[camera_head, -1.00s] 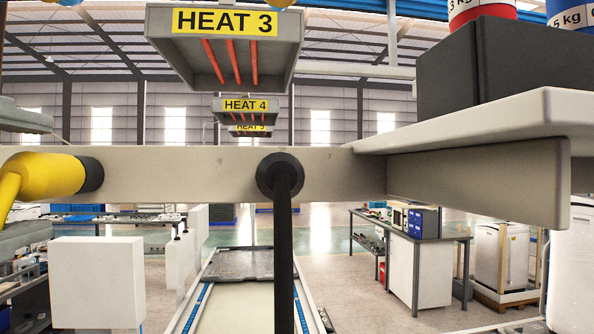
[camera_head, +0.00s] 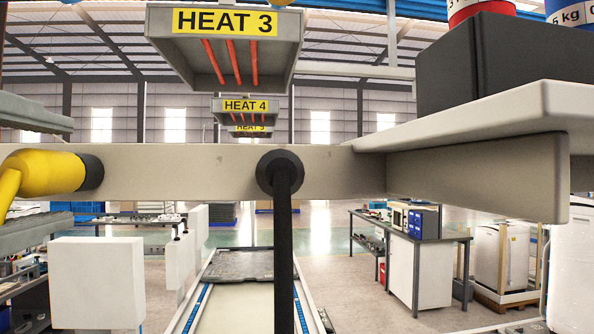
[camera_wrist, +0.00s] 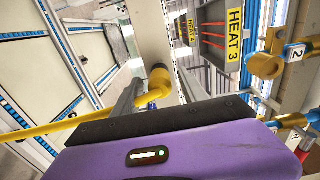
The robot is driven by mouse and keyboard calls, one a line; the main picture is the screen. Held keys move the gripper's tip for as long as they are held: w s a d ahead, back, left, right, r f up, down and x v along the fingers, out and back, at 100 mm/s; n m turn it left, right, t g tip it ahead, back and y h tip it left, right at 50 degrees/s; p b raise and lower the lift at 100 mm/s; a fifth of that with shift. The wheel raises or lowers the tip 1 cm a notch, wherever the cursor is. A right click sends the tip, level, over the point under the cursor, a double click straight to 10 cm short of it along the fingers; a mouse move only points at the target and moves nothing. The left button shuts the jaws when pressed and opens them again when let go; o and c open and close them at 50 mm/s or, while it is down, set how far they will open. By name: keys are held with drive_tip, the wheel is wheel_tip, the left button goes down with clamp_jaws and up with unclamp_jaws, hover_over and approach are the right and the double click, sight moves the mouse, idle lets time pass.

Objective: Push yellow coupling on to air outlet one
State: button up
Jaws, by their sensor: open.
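The yellow coupling (camera_head: 45,173), with a black collar, lies level in front of the grey beam at the left of the head view. In the wrist view the coupling (camera_wrist: 158,80) is beyond my purple gripper body, with its yellow hose running left. My gripper (camera_head: 66,172) is open. One grey finger is above the coupling and one below, with visible gaps, so it is around but not gripping it. I cannot tell whether the coupling touches the beam or any fitting. No outlet marked one is readable.
The grey beam (camera_head: 220,170) crosses the view; a black hose (camera_head: 284,250) hangs from its round black fitting. A shelf (camera_head: 480,120) with a dark box juts in at right. A brass fitting (camera_wrist: 266,66) labelled 2 is at right in the wrist view.

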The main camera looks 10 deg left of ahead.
sight(14, 173)
idle(0.9)
clamp_jaws()
idle(1.0)
idle(0.4)
drive_tip(key=shift+b+v, duration=0.55)
drive_tip(key=shift+v, duration=2.45)
